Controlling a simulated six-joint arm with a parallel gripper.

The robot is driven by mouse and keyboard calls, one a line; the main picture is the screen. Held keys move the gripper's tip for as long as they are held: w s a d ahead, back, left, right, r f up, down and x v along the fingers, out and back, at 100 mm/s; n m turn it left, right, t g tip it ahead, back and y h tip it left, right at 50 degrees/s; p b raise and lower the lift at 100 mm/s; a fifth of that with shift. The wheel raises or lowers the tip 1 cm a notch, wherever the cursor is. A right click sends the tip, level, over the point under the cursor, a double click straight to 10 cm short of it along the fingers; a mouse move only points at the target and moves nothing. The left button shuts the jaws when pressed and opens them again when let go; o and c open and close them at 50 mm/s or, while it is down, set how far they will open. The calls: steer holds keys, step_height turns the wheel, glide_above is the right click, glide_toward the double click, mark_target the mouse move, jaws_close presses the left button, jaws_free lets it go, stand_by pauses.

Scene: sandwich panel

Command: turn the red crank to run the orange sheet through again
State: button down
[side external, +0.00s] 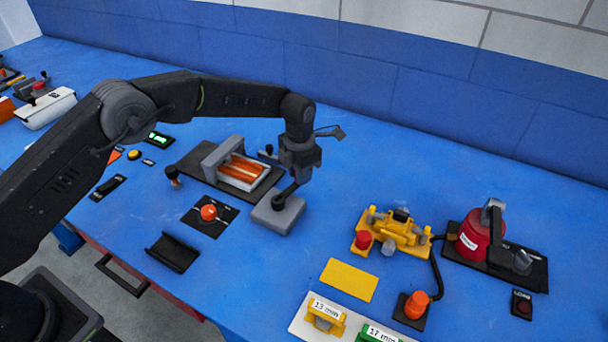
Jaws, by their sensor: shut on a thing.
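My gripper (290,187) points down at a flat grey block (284,218) with a dark upright handle and is shut on that handle. I cannot tell whether the block rests on the bench or hangs just above it. Orange material (243,169), likely the orange sheet, lies in a pale grey frame (238,184) just left of my gripper. No red crank is plain to see. A red-orange round knob (208,212) with thin spokes sits on a black square plate left of the grey block, apart from my gripper.
A yellow device (397,230) with a red knob (363,237) stands to the right, near a red canister (472,238). A yellow sheet (349,280) lies in front. A black cradle (172,252) is at front left. The blue bench between is clear.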

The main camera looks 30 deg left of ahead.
steer(key=shift+a+n, duration=0.3)
steer(key=shift+n, duration=0.1)
steer(key=c, duration=0.9)
jaws_free()
steer(key=shift+c, duration=0.2)
steer(key=shift+r, duration=0.1)
step_height(320, 180, up, 14)
